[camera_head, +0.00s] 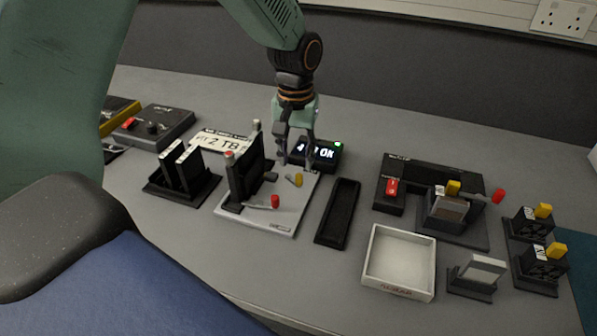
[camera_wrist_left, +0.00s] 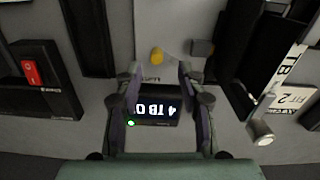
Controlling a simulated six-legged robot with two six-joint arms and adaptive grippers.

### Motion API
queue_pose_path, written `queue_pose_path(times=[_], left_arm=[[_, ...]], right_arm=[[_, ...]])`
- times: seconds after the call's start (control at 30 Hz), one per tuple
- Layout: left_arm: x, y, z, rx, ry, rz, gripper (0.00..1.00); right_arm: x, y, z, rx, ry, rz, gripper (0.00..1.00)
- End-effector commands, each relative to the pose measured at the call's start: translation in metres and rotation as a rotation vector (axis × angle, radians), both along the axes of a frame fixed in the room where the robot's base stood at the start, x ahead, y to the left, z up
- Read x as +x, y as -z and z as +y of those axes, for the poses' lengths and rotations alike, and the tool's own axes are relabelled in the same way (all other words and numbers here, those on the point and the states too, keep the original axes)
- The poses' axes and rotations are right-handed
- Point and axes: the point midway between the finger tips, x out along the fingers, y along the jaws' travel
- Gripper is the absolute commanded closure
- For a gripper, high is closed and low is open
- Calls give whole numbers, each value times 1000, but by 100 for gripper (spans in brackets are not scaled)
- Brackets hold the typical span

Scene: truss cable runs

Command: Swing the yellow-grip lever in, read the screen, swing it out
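The yellow-grip lever (camera_head: 298,180) is on a light grey base plate (camera_head: 255,222); its yellow grip also shows in the left wrist view (camera_wrist_left: 157,56). My left gripper (camera_head: 296,162) points down just behind the grip, its fingers spread and empty. In the left wrist view the fingertips (camera_wrist_left: 160,72) are apart, with the grip beyond them, not between them. My right gripper is out of view.
A red-grip lever (camera_head: 275,201) and a black upright holder (camera_head: 245,178) share the plate. A "FIT 2 TB" card (camera_head: 222,141) lies behind. A black slotted tray (camera_head: 338,213), a white tray (camera_head: 372,262) and a red-switch unit (camera_head: 391,190) stand to the right.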

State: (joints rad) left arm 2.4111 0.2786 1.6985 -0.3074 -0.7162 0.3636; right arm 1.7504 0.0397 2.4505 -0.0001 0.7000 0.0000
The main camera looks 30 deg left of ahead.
Motion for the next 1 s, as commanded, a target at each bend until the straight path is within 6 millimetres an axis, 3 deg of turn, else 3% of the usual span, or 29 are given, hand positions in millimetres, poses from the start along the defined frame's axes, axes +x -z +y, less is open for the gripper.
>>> queue_pose_path(times=[0.1,0.3,0.7,1.0], left_arm=[[-1,23,-1,1,1,3,61],[0,45,-1,1,0,1,61],[3,51,-2,0,0,-1,61],[3,51,-1,0,0,0,87]], right_arm=[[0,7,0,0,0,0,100],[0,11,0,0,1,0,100],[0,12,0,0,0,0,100],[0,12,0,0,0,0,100]])
